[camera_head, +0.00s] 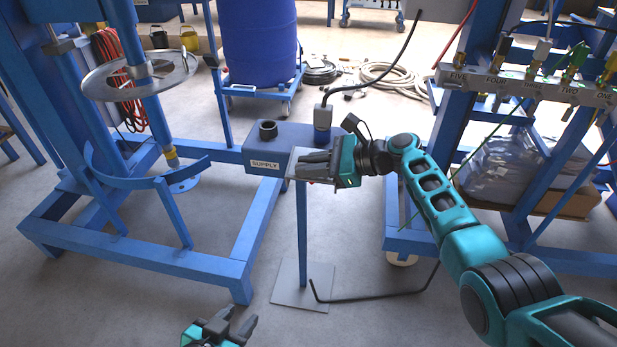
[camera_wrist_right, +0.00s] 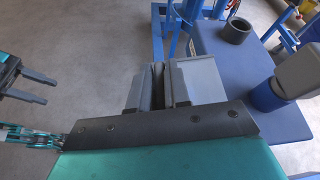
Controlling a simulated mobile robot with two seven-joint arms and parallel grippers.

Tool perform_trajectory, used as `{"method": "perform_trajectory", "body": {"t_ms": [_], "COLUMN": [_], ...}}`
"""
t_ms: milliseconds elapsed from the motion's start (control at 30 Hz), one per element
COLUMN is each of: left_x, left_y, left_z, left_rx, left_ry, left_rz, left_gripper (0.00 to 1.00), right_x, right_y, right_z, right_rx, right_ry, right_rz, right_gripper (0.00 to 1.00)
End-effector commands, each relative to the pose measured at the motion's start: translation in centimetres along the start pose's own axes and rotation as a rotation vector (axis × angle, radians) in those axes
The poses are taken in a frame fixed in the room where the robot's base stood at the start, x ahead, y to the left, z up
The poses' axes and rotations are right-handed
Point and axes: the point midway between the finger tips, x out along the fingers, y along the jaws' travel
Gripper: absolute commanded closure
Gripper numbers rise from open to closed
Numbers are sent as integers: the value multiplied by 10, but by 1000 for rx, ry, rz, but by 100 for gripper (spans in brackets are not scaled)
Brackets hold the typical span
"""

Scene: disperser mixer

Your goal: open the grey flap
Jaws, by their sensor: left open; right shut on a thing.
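The grey flap (camera_head: 293,161) is a light grey plate at the right end of the blue box labelled SUPPLY (camera_head: 262,160). My right gripper (camera_head: 303,165) reaches in from the right over it, with its dark fingers across the plate. In the right wrist view the fingers (camera_wrist_right: 161,85) are close together and shut on the flap, with grey surfaces on both sides; the exact grip is partly hidden. My left gripper (camera_head: 222,322) is open and empty at the bottom of the head view, apart from the box. It also shows at the left of the right wrist view (camera_wrist_right: 32,84).
A short dark pipe stub (camera_head: 268,129) and a blue-grey connector (camera_head: 323,118) with a black cable stand on the box. A blue post (camera_head: 301,230) rises from a floor plate. The mixer frame (camera_head: 150,256) stands left, a valve rack (camera_head: 540,90) right.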

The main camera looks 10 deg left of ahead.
Motion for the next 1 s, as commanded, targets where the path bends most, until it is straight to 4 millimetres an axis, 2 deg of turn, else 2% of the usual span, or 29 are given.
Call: {"method": "perform_trajectory", "body": {"t_ms": [100, 400, 933, 967, 1000], "left_x": [-1, -1, -1, -1, -1], "left_y": [0, 0, 0, 0, 0], "left_z": [-2, -3, -3, -3, -3], "left_rx": [0, 0, 0, 0, 0], "left_ry": [1, 1, 2, 2, 2], "left_rz": [0, 0, 0, 0, 0], "left_gripper": [57, 57, 57, 57, 57], "right_x": [-2, -4, -5, -5, -5], "right_y": [-7, -15, -16, -16, -16], "right_z": [6, 10, 10, 10, 10], "right_rx": [66, 60, 58, 58, 58], "right_ry": [-3, -2, 2, 2, 2], "right_rz": [24, 20, 17, 17, 17], "right_gripper": [100, 100, 100, 80, 77]}}
